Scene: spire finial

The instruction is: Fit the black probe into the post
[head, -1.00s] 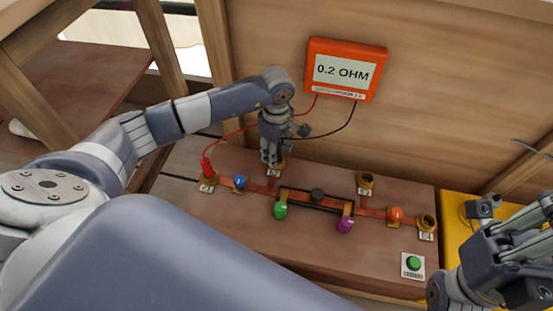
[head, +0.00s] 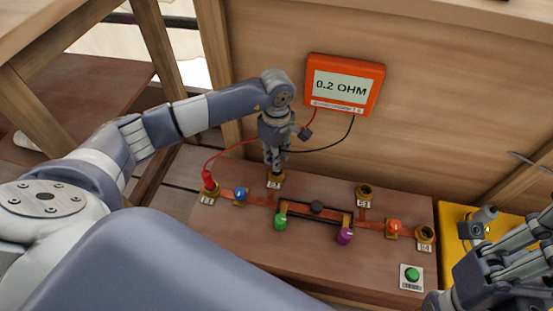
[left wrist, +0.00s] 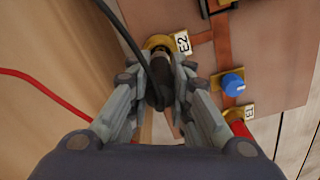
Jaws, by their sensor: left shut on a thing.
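My left gripper (head: 274,170) points down at the post labelled E2 (head: 275,182) at the back left of the board. In the left wrist view my left gripper (left wrist: 160,108) is shut on the black probe (left wrist: 158,80), with its black cable running up past it. The probe's tip is at the brass E2 post (left wrist: 158,43); how deep it sits is hidden. The red probe (head: 209,183) stands in the post at the board's left end. My right gripper (head: 485,240) is at the right edge, partly cut off; its fingers' state is unclear.
The orange meter (head: 345,84) on the back wall reads 0.2 OHM. The brown board (head: 285,248) carries blue, green, purple and orange knobs, empty brass posts E3 (head: 365,190) and E4 (head: 425,233), and a green button (head: 411,274). A yellow surface (head: 456,222) lies right.

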